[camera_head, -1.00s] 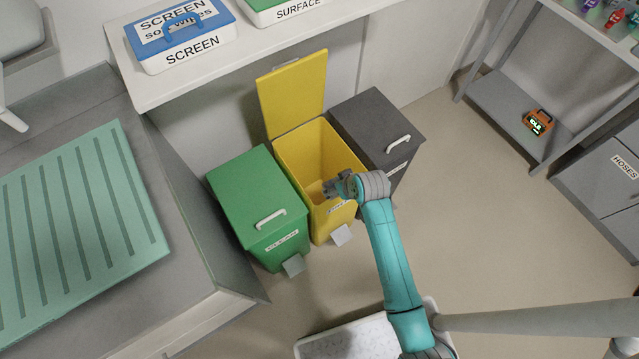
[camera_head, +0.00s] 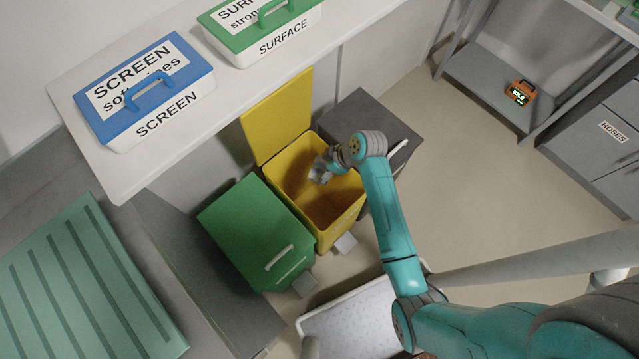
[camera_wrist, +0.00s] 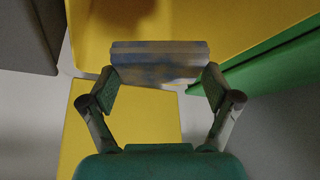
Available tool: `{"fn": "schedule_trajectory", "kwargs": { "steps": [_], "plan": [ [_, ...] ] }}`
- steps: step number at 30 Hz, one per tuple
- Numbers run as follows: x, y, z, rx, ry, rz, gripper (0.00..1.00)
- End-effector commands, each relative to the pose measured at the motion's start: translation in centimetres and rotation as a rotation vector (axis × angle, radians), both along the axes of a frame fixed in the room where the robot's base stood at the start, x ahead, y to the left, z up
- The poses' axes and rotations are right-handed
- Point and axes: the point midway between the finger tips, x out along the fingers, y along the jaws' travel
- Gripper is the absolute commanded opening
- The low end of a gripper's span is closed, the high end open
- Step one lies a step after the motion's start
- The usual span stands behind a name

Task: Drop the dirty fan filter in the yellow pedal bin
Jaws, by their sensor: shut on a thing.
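The yellow pedal bin (camera_head: 328,215) stands with its lid (camera_head: 281,112) raised, between a green bin and a dark grey bin. My gripper (camera_head: 320,172) is over the bin's open mouth. In the wrist view, my gripper (camera_wrist: 158,84) is shut on a flat grey filter with bluish smudges (camera_wrist: 160,62), gripped by its two ends. The filter also shows as a small grey piece in the head view (camera_head: 319,174). The bin's yellow inside fills much of the wrist view behind the filter. Whether the filter is below the rim I cannot tell.
The green bin (camera_head: 250,230) is closed at left, and the dark grey bin (camera_head: 372,125) is closed at right. Blue (camera_head: 150,92) and green (camera_head: 258,30) boxes stand on the white counter above. Open floor (camera_head: 470,190) lies to the right.

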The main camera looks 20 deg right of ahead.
Motion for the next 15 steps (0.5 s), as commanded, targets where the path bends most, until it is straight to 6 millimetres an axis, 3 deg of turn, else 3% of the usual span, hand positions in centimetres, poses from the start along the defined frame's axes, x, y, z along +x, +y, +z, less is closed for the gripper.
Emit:
{"fn": "schedule_trajectory", "kwargs": {
  "steps": [6, 15],
  "plan": [
    [0.0, 0.0, -2.2, 0.000, 0.002, 0.000, 0.65],
    [0.0, 0.0, -3.3, -0.001, -0.001, 0.000, 0.65]
  ]
}}
